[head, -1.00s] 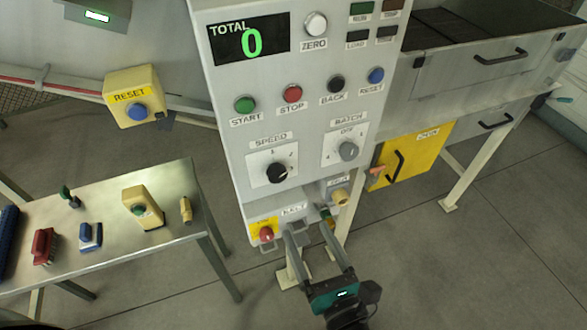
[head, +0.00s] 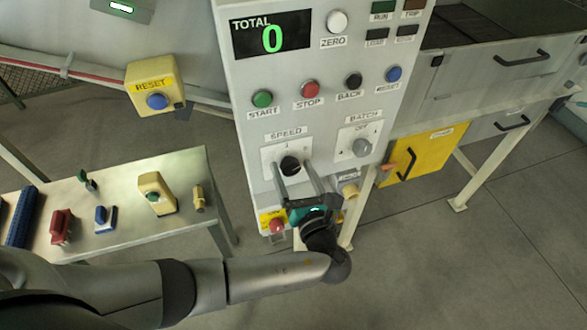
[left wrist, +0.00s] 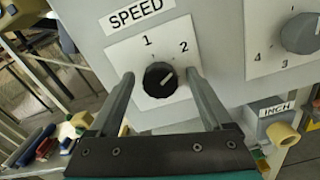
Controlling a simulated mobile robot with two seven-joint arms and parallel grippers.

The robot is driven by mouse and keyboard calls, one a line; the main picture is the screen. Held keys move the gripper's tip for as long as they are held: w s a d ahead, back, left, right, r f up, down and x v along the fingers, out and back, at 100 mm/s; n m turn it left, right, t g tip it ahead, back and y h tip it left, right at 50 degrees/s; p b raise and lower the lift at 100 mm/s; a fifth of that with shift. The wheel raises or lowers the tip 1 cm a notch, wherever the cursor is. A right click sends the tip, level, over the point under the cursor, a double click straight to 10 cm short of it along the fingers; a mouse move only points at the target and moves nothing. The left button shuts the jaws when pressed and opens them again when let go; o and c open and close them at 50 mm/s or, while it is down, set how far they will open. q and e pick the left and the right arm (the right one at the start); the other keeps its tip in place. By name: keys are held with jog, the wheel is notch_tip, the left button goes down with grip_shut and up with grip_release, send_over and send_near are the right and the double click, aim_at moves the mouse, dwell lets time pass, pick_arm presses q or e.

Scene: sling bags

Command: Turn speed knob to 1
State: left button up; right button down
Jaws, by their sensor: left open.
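The black speed knob (head: 290,166) sits on a white plate under the SPEED label on the grey control panel. My right gripper is not in view.
The batch knob (head: 362,147) is right of the speed knob. The start button (head: 263,98) and stop button (head: 310,88) are above. A red button on yellow (head: 276,225) and a cream inch knob (head: 350,190) are below. A table (head: 130,235) with tools stands left.

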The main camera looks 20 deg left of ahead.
pick_arm(q)
grip_shut()
dwell(0.8)
